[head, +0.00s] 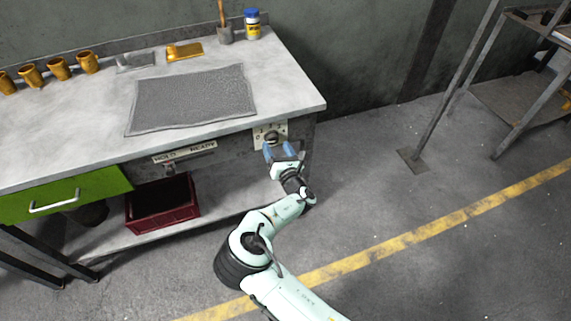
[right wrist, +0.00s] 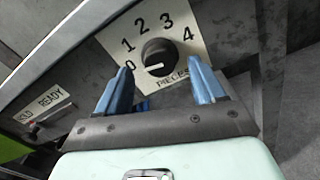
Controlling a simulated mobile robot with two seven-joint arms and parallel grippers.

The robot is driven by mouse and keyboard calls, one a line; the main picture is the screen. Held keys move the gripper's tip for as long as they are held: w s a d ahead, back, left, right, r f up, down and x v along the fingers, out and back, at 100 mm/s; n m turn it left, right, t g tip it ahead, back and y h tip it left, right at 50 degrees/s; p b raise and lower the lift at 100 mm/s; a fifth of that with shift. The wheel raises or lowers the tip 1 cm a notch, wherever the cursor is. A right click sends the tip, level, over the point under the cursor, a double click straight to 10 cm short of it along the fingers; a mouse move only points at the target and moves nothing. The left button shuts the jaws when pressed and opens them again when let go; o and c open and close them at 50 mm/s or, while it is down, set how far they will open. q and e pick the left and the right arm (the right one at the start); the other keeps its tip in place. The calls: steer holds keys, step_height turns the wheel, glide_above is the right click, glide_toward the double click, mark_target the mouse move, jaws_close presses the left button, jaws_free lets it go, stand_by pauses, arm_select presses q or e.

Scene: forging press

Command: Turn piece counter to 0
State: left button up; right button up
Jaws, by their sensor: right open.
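The piece counter is a black round knob (right wrist: 158,57) on a pale plate marked 0 to 4 and "PIECES" (right wrist: 185,52). A light mark on the knob's lower left faces the 0. In the head view the plate (head: 259,137) is on the bench front near its right corner. My right gripper (head: 280,148) is in front of it, its blue fingers open. In the right wrist view the fingertips (right wrist: 160,66) stand left and right of the knob, with gaps showing; I see no grip on it. My left gripper is not in view.
A HOLD/READY switch (right wrist: 36,128) is left of the plate. The bench top (head: 290,95) holds a grey mat (head: 195,98), brass cups and a bottle (head: 252,24). A green drawer (head: 65,193) and red bin (head: 163,204) are below. Floor at right is clear up to a metal stand.

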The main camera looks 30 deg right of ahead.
arm_select(q)
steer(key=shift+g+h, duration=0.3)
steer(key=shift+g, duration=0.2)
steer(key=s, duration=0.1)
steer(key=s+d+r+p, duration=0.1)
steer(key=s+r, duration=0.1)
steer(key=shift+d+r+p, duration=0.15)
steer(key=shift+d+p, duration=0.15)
steer(key=shift+p, duration=0.1)
arm_select(e)
steer(key=v, duration=1.1)
